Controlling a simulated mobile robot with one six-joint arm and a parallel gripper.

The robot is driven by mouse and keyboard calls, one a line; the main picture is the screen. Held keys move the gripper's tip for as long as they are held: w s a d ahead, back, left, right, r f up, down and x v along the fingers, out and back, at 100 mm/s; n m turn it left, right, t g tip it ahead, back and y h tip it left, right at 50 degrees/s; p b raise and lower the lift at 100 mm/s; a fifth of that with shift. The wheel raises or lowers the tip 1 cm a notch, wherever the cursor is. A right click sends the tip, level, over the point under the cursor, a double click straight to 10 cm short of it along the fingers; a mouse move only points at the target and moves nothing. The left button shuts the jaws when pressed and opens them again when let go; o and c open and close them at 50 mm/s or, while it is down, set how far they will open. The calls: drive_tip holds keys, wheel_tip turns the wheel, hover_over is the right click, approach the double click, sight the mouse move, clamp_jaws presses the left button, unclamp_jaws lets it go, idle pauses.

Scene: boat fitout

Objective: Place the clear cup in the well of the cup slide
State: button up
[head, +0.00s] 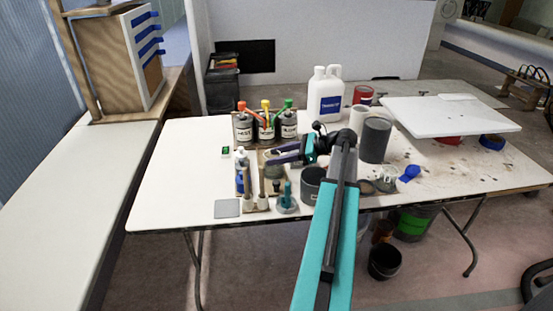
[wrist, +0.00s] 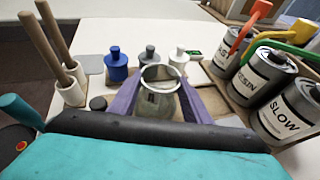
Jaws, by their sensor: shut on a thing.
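The clear cup (wrist: 160,104) stands upright between the two purple fingers of my gripper (wrist: 158,92) in the wrist view. The fingers are shut on its sides, and its open rim faces up. In the head view my gripper (head: 274,157) is over the middle of the table, behind the wooden-handled tools; the cup is small and hard to make out there. A tan wooden surface shows around the cup in the wrist view, but I cannot tell which part is the cup slide or its well. Whether the cup touches anything below is hidden.
Labelled cans (wrist: 262,78) with coloured pump handles stand right of the cup in the wrist view. Small blue (wrist: 116,66), grey and white bottles stand behind it. Wooden handles (wrist: 63,50) rise at left. A grey cylinder (head: 375,140) and white jug (head: 325,98) stand on the table.

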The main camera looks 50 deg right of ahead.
drive_tip(key=shift+f, duration=0.45)
drive_tip(key=o, duration=1)
drive_tip(key=shift+f, duration=0.1)
drive_tip(key=shift+o, duration=0.2)
drive_tip(key=v, duration=1.2)
drive_tip(key=shift+r, duration=0.25)
